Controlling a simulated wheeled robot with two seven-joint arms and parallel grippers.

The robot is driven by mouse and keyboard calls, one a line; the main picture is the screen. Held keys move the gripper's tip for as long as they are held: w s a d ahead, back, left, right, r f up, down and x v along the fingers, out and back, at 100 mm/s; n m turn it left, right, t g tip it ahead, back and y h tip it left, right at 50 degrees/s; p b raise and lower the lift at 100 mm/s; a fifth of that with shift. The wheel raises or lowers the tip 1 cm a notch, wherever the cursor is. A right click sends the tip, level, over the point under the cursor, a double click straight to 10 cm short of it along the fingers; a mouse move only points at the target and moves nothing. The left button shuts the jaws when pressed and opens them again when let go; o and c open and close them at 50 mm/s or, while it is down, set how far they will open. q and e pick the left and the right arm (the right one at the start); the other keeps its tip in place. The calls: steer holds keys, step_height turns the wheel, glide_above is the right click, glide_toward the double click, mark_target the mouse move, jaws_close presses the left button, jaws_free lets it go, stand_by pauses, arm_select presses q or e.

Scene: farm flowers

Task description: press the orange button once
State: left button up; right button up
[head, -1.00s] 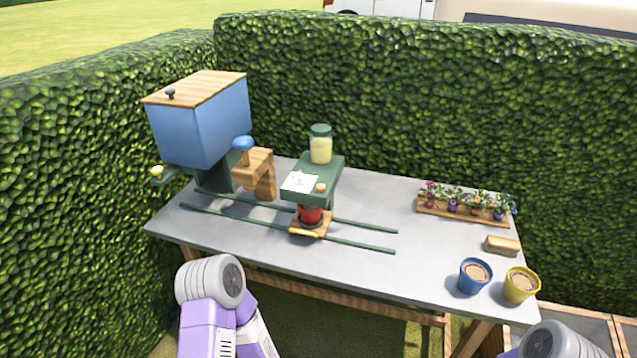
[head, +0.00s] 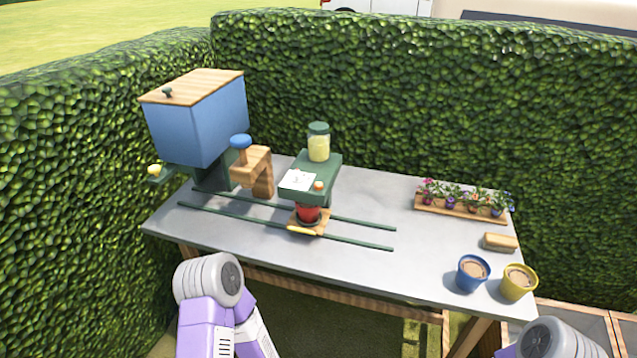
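The small orange button (head: 319,186) sits on top of the green stand (head: 322,170), near its front right, beside a white paper card (head: 298,180). A jar with a green lid (head: 319,142) stands on the same top. Under the stand a red pot (head: 308,213) rests on a wooden sliding tray (head: 322,229) on the rails. My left arm comes in at the bottom, with its grey joint in front of the table edge; my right arm's grey joint shows at the bottom right. Neither gripper is visible.
A blue hopper (head: 197,122) with a wooden lid and a wooden block with a blue knob (head: 241,142) stand at left. Green rails (head: 360,242) cross the grey table (head: 400,275). Blue (head: 471,273) and yellow (head: 517,283) pots, a brush-like block (head: 500,242) and a flower tray (head: 461,209) are at right.

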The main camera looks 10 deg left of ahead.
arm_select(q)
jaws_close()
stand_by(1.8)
